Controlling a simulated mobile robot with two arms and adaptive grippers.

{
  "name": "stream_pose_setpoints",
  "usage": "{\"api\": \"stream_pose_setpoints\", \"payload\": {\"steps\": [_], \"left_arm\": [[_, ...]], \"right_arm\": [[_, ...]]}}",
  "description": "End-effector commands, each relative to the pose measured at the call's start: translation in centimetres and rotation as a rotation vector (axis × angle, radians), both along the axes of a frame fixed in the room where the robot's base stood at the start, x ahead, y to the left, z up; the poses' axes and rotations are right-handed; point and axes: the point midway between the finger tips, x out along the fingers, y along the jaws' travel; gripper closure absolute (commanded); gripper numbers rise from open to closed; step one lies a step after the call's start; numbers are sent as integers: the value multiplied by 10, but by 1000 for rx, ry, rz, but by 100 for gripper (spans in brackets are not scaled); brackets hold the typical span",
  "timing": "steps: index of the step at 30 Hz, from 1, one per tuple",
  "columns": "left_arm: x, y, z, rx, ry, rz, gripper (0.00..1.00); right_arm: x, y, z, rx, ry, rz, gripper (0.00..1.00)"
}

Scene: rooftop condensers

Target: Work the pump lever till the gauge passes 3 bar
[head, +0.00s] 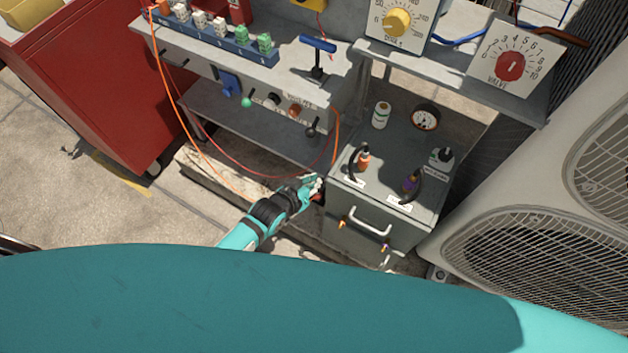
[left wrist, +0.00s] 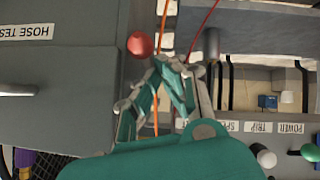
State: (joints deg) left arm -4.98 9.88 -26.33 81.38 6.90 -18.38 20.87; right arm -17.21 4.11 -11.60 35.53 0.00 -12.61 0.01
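A red ball knob (left wrist: 140,44) shows in the left wrist view beside the grey cabinet labelled HOSE TEST (left wrist: 60,90); its shaft is not clear. In the head view a little red (head: 319,197) shows at the cabinet's left side, mostly hidden by my left gripper (head: 316,184). In the left wrist view, the left gripper (left wrist: 174,66) has its fingertips drawn together, empty, just short of the red knob and apart from it. A round white gauge (head: 425,118) stands at the back of the cabinet top (head: 395,145); its reading is too small to tell. My right gripper is not in view.
Orange-collared (head: 364,158) and purple-collared (head: 411,182) fittings and a white bottle (head: 381,114) stand on the cabinet. A bar handle (head: 370,221) is on its front. An orange cable (head: 183,125) hangs near my left arm. A condenser (head: 535,225) stands close on the right.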

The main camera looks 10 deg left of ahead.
Motion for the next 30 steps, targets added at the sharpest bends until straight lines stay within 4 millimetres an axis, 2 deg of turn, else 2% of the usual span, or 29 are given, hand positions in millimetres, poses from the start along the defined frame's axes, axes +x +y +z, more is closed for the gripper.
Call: {"api": "stream_pose_setpoints", "payload": {"steps": [1, 2, 6, 13, 18, 30], "left_arm": [[-4, 4, 12, 2, 1, 1, 100], [-14, 8, 10, 2, 3, 1, 100], [-42, 21, 21, 2, 0, 1, 100], [-73, 37, 34, 2, -6, 2, 100], [-82, 41, 39, 1, -10, 3, 100], [-82, 42, 40, 1, -12, 3, 100]], "right_arm": [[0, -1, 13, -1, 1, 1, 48], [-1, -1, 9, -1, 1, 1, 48], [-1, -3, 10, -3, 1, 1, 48], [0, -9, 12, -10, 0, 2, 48], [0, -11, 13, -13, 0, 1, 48], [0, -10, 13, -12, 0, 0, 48]]}}
